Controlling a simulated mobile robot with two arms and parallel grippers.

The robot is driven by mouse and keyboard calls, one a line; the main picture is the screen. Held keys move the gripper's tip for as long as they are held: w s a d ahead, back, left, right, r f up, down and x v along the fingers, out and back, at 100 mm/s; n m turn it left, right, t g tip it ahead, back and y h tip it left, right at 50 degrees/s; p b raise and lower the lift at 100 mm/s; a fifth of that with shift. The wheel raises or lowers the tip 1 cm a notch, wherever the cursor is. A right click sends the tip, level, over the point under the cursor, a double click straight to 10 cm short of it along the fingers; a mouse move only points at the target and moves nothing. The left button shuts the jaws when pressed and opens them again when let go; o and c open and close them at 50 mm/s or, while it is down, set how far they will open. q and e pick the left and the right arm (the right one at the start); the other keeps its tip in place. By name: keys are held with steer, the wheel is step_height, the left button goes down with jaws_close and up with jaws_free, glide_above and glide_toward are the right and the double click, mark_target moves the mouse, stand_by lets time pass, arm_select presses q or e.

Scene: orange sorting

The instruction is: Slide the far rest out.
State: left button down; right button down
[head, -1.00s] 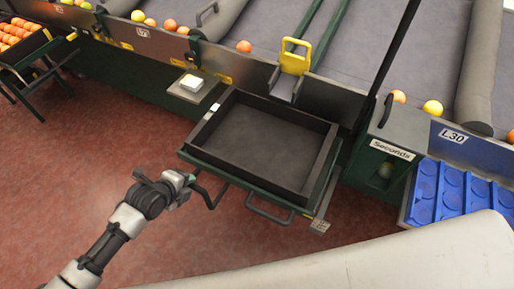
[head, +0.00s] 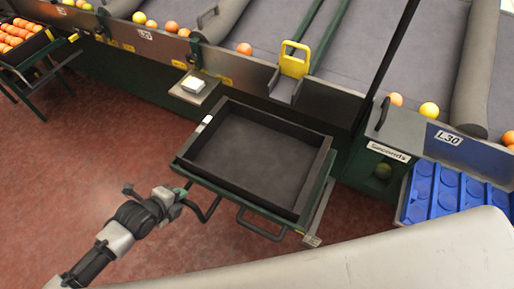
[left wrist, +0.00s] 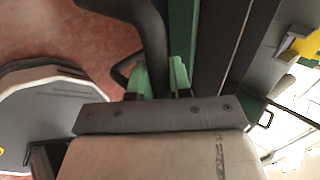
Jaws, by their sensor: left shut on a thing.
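A green rest (head: 195,178) sticks out from the machine's side with a black, empty tray (head: 256,202) on it. A dark bent handle (head: 208,213) hangs at the rest's left front corner. My left gripper (head: 180,192) is shut on this handle; in the left wrist view its green fingertips (left wrist: 160,80) close around the dark bar. A second dark handle (head: 262,227) sits at the front middle with nothing on it. My right gripper is not in view.
A yellow gate (head: 294,62) stands behind the tray. A box marked Seconds (head: 385,165) and a blue cupped tray (head: 440,190) are at right. An orange-filled crate (head: 22,40) stands at far left. Red floor (head: 90,150) is free at left.

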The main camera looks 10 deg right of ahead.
arm_select(q)
steer(key=shift+s+a+p, duration=0.55)
steer(key=shift+s+a, duration=0.35)
steer(key=shift+s, duration=0.25)
steer(key=shift+s+a+p, duration=0.55)
steer(key=shift+s+a, duration=0.3)
steer(key=shift+s, duration=0.25)
steer(key=c, duration=0.7)
jaws_free()
steer(key=shift+w, duration=0.1)
step_height(320, 180, up, 7)
steer(key=p, duration=0.6)
steer(key=shift+p, duration=0.4)
